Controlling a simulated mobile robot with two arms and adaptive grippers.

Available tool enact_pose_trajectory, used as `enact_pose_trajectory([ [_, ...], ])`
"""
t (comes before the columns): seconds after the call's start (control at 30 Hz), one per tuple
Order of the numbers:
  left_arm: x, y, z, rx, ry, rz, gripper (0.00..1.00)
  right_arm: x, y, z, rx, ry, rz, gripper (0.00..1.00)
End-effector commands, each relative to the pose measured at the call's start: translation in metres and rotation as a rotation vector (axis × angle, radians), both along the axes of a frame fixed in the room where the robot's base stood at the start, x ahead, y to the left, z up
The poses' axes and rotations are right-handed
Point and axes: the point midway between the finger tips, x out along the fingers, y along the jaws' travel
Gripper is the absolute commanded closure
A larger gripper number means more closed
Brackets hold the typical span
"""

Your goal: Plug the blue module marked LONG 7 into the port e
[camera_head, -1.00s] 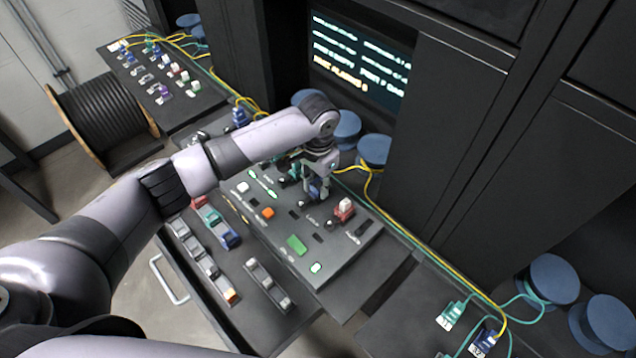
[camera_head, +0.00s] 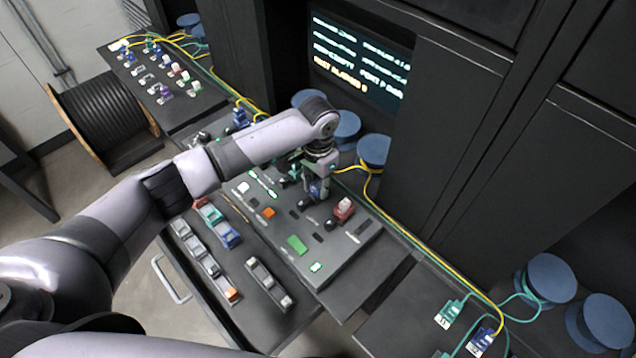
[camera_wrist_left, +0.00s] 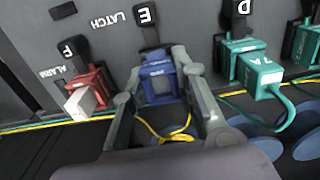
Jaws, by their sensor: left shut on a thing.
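The blue module (camera_wrist_left: 160,82) sits between the two fingers of my left gripper (camera_wrist_left: 165,105) in the left wrist view. My left gripper is shut on it. The module lies in line with the black port under the E label (camera_wrist_left: 143,14), close to the panel; I cannot tell whether it is seated. Its LONG 7 marking is not readable. In the head view my left gripper (camera_head: 314,188) is over the panel, with the blue module (camera_head: 317,189) partly hidden by the fingers. My right gripper is not in view.
A red module (camera_wrist_left: 86,94) is at port F on one side, and teal modules (camera_wrist_left: 250,66) are near port D on the other. Yellow and green cables run behind the panel. A drawer holding several modules (camera_head: 215,222) is open in front.

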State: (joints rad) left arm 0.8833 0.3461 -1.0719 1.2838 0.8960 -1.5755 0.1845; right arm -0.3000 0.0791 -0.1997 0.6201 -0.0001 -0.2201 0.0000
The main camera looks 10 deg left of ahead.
Motion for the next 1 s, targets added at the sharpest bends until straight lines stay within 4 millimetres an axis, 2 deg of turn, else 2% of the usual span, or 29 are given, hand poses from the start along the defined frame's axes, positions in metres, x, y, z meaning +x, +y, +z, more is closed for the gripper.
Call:
enact_pose_trajectory([
  [0.23, -0.0002, -0.0003, 0.0009, 0.0, 0.0, 0.0, 0.94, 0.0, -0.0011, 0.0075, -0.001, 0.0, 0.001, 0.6],
  [1.0, 0.0001, -0.0004, -0.0074, -0.001, 0.0, 0.0, 0.94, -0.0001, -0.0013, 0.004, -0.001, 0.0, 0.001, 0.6],
])
